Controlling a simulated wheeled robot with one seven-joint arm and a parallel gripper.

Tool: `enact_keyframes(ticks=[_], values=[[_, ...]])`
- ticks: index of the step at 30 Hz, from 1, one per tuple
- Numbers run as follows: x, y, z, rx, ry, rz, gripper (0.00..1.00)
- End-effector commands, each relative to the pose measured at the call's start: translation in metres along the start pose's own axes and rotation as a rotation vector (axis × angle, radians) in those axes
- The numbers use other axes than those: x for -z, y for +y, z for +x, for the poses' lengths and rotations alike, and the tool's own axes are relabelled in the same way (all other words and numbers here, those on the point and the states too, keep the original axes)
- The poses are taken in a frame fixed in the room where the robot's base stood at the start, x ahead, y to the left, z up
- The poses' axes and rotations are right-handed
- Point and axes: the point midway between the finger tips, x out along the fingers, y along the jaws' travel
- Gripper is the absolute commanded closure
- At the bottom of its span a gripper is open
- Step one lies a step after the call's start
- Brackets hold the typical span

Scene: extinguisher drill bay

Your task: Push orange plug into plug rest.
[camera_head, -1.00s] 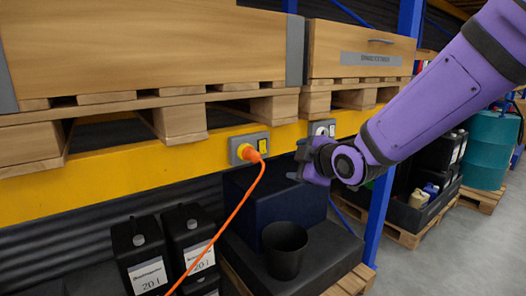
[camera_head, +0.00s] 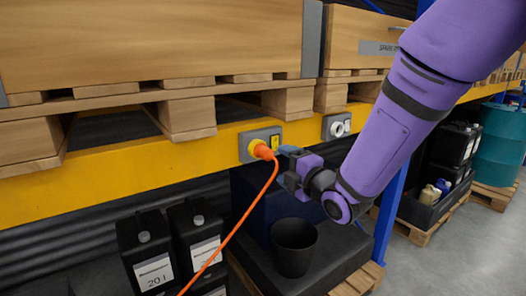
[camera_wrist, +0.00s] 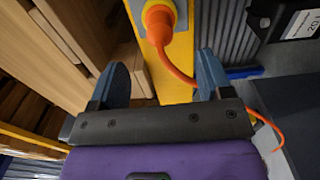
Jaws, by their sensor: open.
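The orange plug (camera_head: 262,151) sits in a yellow socket on a grey box (camera_head: 247,152) fixed to the yellow beam, with its orange cable (camera_head: 249,208) hanging down. In the wrist view the plug (camera_wrist: 159,22) shows ahead of and between the fingers. My gripper (camera_head: 287,152) is open and empty, just to the right of the plug; in the wrist view its two blue fingers (camera_wrist: 160,80) are spread, with the cable passing near the right finger. A grey box with a round white fitting (camera_head: 337,127), likely the plug rest, is on the beam to the right.
Wooden pallets and crates (camera_head: 150,45) stand just above the yellow beam (camera_head: 100,168). A black bucket (camera_head: 293,248) and black canisters (camera_head: 145,255) are below. A blue upright (camera_head: 388,215) stands right of the bucket.

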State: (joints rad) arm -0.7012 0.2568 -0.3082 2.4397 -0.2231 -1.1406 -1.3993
Motion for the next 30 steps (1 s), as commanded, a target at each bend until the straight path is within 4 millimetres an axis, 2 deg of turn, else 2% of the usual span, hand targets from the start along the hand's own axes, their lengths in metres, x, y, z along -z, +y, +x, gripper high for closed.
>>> enact_keyframes(ticks=[8, 21, 30], values=[[0.000, 0.000, 0.010, 0.000, 0.000, 0.000, 0.28], [-0.001, 0.000, 0.064, 0.001, -0.002, 0.001, 0.28], [0.000, 0.000, 0.087, 0.001, -0.001, 0.001, 0.28]])
